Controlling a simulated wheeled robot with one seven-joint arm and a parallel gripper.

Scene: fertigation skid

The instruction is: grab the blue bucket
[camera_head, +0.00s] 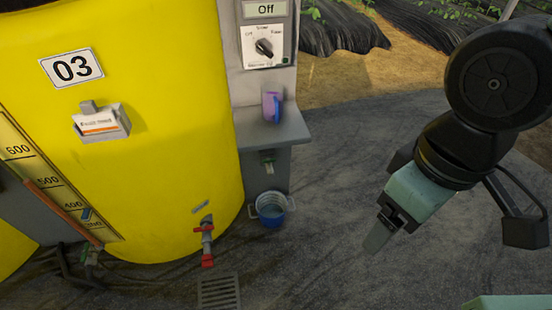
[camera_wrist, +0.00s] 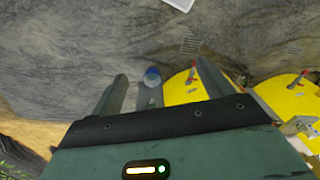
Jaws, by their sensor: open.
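The blue bucket (camera_head: 271,216) stands on the dark ground at the foot of the grey control post, right of the yellow tank. It has a pale rim with side handles. It also shows small in the wrist view (camera_wrist: 152,74), between the spread fingers but well beyond them. My gripper (camera_head: 378,242) is to the right of the bucket in the head view, apart from it, pointing down and left. In the wrist view its two fingers (camera_wrist: 161,72) are wide apart with nothing held between them.
A yellow tank (camera_head: 150,190) marked 03 has a red-handled tap (camera_head: 207,240) low beside the bucket. A purple-blue cup (camera_head: 271,106) sits on the grey ledge (camera_head: 285,130) above the bucket. A floor grate (camera_head: 219,290) lies in front. Ground right of the bucket is clear.

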